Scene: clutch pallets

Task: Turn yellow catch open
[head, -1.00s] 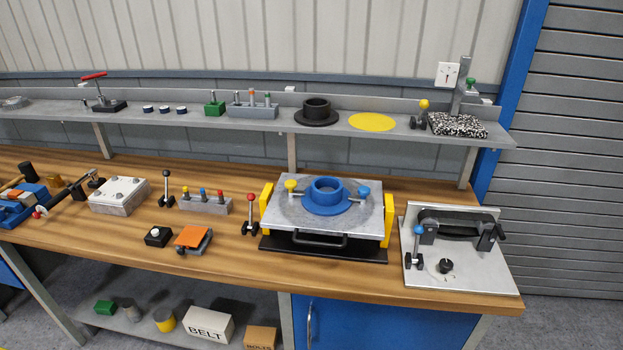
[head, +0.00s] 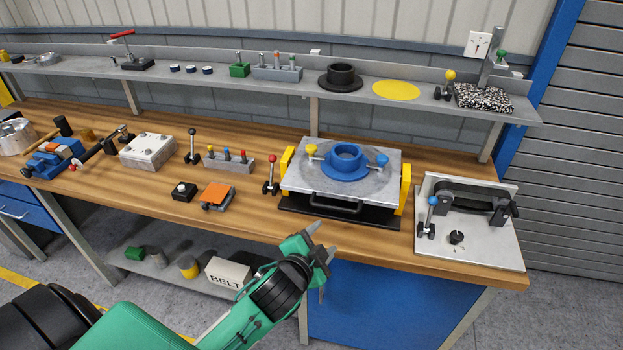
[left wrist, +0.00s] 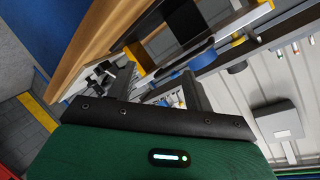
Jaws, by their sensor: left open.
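The yellow catch (head: 312,150) is a small yellow-knobbed piece at the left of the blue ring (head: 345,162), on top of the grey pallet plate (head: 300,180). A similar blue-knobbed catch (head: 381,160) sits at the ring's right. My left gripper (head: 323,240) is open and empty, in front of the bench edge, below and apart from the pallet in the head view. In the left wrist view the fingers (left wrist: 165,95) are partly hidden by the gripper body, and the catch cannot be made out. My right gripper is not in view.
A red-knobbed lever (head: 271,175) stands left of the pallet, between yellow guides (head: 405,188) and an orange-topped block (head: 216,196). A plate with a blue-knobbed lever (head: 431,215) is at right. The shelf (head: 420,98) runs behind above the bench.

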